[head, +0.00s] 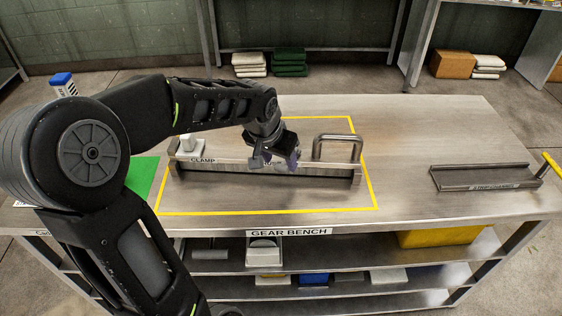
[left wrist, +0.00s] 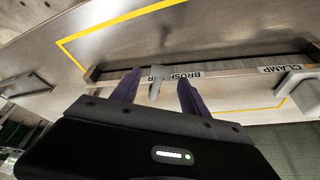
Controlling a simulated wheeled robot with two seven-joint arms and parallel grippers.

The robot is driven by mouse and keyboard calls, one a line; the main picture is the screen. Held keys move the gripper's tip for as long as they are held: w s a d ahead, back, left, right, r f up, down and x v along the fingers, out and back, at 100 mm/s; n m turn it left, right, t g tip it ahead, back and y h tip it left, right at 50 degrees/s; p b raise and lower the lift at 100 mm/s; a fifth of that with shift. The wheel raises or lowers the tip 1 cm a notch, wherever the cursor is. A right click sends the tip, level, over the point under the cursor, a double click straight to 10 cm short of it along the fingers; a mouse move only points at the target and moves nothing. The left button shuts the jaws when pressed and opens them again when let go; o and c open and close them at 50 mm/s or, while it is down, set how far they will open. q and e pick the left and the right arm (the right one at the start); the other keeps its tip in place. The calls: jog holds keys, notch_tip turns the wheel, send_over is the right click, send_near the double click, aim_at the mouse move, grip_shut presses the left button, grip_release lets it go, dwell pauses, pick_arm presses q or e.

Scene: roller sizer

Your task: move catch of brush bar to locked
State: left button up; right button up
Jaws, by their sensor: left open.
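The roller sizer is a long metal bar unit (head: 320,172) on the bench, inside a yellow outline. My left gripper (head: 274,161) is over the middle of it, open, and hides part of its label. In the left wrist view, a small grey catch (left wrist: 155,86) stands beside the BRUSH label (left wrist: 187,75), between the two purple fingers of my left gripper (left wrist: 158,79). I cannot tell whether either finger touches it. The lettering left of the catch is partly hidden. My right gripper is not in view.
A pale clamp block (head: 189,146) sits at the unit's left end, also near in the left wrist view (left wrist: 299,84). A grey loop handle (head: 338,138) rises at the right end. A metal tray (head: 485,177) lies further right, with bare bench between.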

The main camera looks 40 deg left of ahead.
pick_arm(q)
jog(key=shift+x, duration=1.3)
grip_shut()
dwell(0.5)
